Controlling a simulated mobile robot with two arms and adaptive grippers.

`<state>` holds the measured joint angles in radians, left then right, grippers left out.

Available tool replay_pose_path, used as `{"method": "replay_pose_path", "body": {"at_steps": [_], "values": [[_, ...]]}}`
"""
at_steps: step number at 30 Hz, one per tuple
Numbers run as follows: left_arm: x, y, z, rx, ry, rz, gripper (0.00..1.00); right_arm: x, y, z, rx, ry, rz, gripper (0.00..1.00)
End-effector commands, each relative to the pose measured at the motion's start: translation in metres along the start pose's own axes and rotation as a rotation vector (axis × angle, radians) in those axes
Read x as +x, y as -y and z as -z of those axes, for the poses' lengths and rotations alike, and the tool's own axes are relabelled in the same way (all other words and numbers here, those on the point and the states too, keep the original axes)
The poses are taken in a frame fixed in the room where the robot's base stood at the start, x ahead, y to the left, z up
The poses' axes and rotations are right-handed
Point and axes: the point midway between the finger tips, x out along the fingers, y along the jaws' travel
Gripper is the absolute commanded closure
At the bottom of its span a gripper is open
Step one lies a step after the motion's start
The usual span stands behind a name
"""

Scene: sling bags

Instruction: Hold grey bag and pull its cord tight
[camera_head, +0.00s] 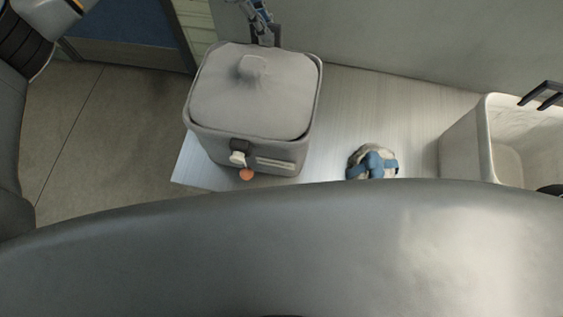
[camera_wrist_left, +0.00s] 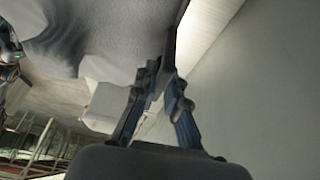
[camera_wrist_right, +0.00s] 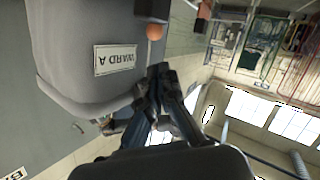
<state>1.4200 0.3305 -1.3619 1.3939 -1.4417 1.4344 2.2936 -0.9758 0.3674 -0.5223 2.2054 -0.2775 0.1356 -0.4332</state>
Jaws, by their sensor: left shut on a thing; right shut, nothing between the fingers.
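The grey bag (camera_head: 255,90) stands upright, with a pale label (camera_head: 276,164) low on its front. A white toggle (camera_head: 238,158) and an orange ball (camera_head: 247,175) sit beside the label. The orange ball (camera_wrist_right: 154,32) and the label reading WARD A (camera_wrist_right: 116,59) appear upside down in the right wrist view. My left gripper (camera_head: 264,36) is at the bag's back edge; the left wrist view shows its fingers (camera_wrist_left: 169,70) shut on a dark strip of the bag. My right gripper (camera_wrist_right: 158,78) is shut and empty near the label and ball; the head view hides it.
The bag stands on a pale tabletop (camera_head: 410,110) against a wall. A beige and blue bundle (camera_head: 372,162) lies to its right. An open white bin (camera_head: 465,145) stands farther right. My own body covers the lower head view.

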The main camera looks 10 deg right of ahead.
Motion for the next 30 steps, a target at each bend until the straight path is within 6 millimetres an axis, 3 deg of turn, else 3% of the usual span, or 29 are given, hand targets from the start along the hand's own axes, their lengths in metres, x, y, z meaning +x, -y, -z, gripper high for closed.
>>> {"method": "replay_pose_path", "body": {"at_steps": [1, 5, 17, 30], "values": [[0.000, 0.000, 0.000, 0.000, 0.000, 0.000, 0.87, 0.000, 0.000, 0.000, 0.000, 0.000, 0.000, 1.00], [0.000, 0.000, 0.000, 0.000, 0.000, 0.000, 0.63, 0.000, 0.000, 0.000, 0.000, 0.000, 0.000, 1.00], [-0.009, 0.001, 0.000, 0.000, -0.001, 0.002, 0.63, 0.000, 0.000, 0.000, 0.000, 0.000, 0.000, 1.00], [-0.095, 0.001, 0.000, -0.001, -0.001, 0.004, 0.63, 0.000, 0.000, 0.000, 0.000, 0.000, 0.000, 1.00]]}}
